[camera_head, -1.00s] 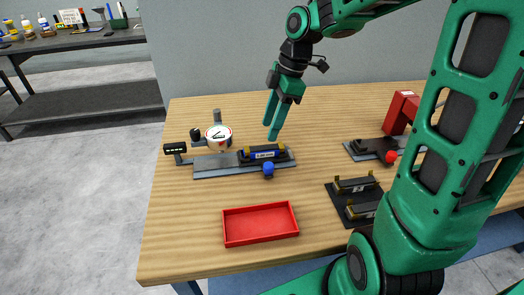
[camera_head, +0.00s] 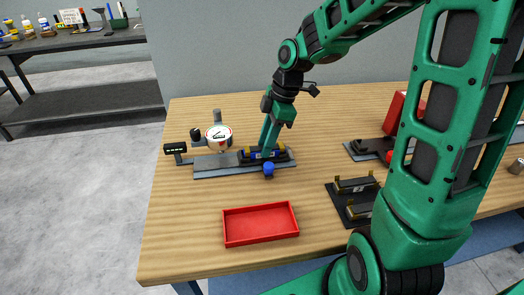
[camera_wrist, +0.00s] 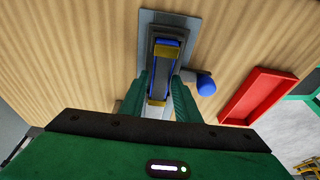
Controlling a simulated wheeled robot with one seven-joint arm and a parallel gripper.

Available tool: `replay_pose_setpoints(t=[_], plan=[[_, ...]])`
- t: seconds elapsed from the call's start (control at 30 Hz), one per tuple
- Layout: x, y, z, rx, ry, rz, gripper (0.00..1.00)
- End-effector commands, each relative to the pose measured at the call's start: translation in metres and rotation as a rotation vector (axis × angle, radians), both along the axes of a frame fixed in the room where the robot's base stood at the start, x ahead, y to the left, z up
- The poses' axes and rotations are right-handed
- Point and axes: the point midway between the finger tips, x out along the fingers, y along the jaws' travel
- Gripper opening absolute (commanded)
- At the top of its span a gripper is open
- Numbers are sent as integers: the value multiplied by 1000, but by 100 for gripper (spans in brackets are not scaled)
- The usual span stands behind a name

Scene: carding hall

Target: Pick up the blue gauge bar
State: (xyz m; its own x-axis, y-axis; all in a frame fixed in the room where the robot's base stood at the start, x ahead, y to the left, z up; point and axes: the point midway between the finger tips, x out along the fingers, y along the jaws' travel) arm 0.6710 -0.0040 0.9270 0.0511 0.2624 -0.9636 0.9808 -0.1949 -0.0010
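The blue gauge bar (camera_head: 255,156) lies in a dark cradle with yellow end pieces, on the grey plate of a fixture (camera_head: 213,171). The wrist view shows the bar (camera_wrist: 159,88) lengthwise between my fingers. My gripper (camera_head: 265,150) points down at the bar, its fingertips at about bar height. In the wrist view my gripper (camera_wrist: 163,80) is open, one finger on each side of the bar. Whether a finger touches it cannot be told. The fingers hide part of the bar in the head view.
A dial gauge (camera_head: 218,136) stands just left of the cradle. A blue knob (camera_head: 268,169) sits in front of it. An empty red tray (camera_head: 260,242) lies nearer. A black rack (camera_head: 342,209) and a red-armed device (camera_head: 398,112) stand to the right.

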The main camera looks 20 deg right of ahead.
Motion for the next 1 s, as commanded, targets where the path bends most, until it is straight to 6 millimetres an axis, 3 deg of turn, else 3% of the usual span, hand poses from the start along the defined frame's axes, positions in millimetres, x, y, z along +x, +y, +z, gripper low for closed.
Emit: replay_pose_setpoints(t=[0.03, 0.1, 0.57, 0.8, 1.0], plan=[[0, 0, 0, 0, 0, 0, 17], [0, 0, 0, 0, 0, 0, 0], [1, -1, 8, -1, -3, -1, 0], [1, -1, 44, -1, -6, 0, 0], [-24, 30, 64, -1, -5, 4, 0]])
